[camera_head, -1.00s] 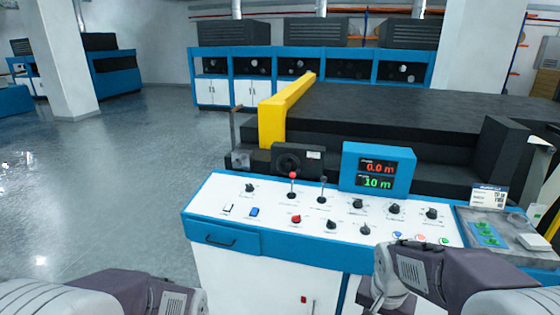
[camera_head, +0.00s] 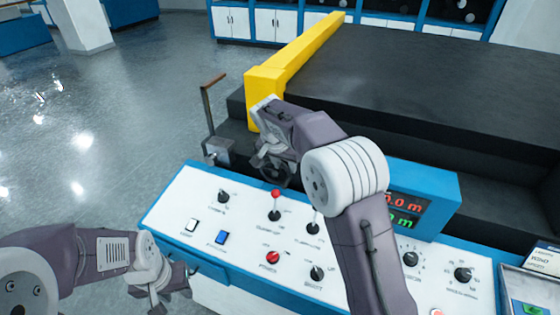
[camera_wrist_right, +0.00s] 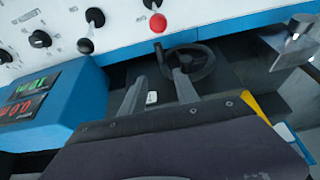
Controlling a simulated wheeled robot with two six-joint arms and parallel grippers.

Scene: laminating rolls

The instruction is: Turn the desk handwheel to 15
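The desk handwheel (camera_head: 272,172) is a small dark ring on the dark block behind the white control panel. In the head view my right gripper covers much of it. It shows better in the right wrist view (camera_wrist_right: 207,66), as a dark spoked ring. My right gripper (camera_head: 262,155) is above the wheel and points down. In the wrist view its two fingers (camera_wrist_right: 159,78) are apart with nothing held between them; the right finger overlaps the wheel's near side. I cannot tell if it touches. My left gripper (camera_head: 172,280) is low at the panel's left front; its fingers are unclear.
The white panel (camera_head: 190,212) carries knobs, buttons and a red-topped lever (camera_head: 275,205). A blue display box (camera_head: 438,190) is partly hidden by my right arm. A metal crank post (camera_head: 208,110) stands left of the wheel, and a yellow guard (camera_head: 290,62) behind it.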

